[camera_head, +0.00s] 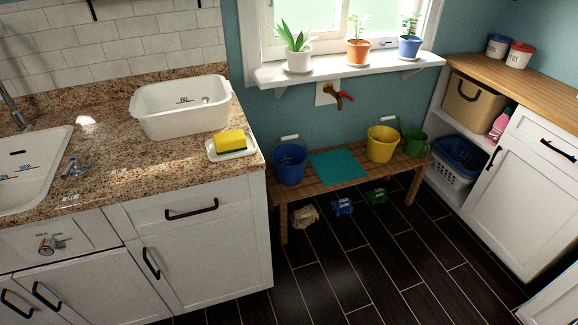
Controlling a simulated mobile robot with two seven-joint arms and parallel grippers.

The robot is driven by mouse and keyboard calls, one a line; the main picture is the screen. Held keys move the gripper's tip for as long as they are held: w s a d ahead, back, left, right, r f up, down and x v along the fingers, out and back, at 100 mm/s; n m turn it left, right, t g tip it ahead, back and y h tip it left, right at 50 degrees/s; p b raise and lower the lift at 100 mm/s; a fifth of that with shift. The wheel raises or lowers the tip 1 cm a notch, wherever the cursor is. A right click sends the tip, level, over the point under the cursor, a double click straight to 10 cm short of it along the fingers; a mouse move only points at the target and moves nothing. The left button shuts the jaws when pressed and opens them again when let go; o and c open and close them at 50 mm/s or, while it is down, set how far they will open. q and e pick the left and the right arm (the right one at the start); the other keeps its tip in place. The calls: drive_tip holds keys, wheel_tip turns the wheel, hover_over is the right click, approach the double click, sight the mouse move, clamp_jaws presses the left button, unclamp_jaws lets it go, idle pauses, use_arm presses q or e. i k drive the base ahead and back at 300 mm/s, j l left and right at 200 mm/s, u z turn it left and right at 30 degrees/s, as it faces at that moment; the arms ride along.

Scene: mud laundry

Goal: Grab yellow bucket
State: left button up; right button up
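The yellow bucket (381,146) stands upright on the wooden bench (345,184) under the window, towards the bench's right end. Its pale handle shows above the rim. A green watering can or small bucket (415,143) stands close to its right. A teal mat (338,164) lies flat on the bench to its left. Neither of my grippers shows in the head view.
A blue bucket (290,165) stands at the bench's left end. The granite counter (100,150) with a white basin (181,108) is at left. White cabinets (520,165) are at right. Small items lie under the bench; the dark floor (370,270) before it is clear.

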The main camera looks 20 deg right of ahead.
sight(382, 140)
drive_tip(key=z, duration=1.3)
drive_tip(key=i+u, duration=0.1)
drive_tip(key=u, duration=0.2)
drive_tip(key=i+l+u, duration=0.1)
drive_tip(key=u, duration=0.25)
drive_tip(key=i+l+u, duration=0.5)
drive_tip(key=i+l, duration=0.4)
drive_tip(key=l, duration=0.15)
drive_tip(key=i+l+u, duration=0.1)
drive_tip(key=i+l, duration=0.35)
drive_tip(key=l, duration=0.2)
drive_tip(key=i+l+u, duration=0.1)
drive_tip(key=i+l, duration=0.3)
drive_tip(key=l, duration=0.3)
drive_tip(key=i+u, duration=0.05)
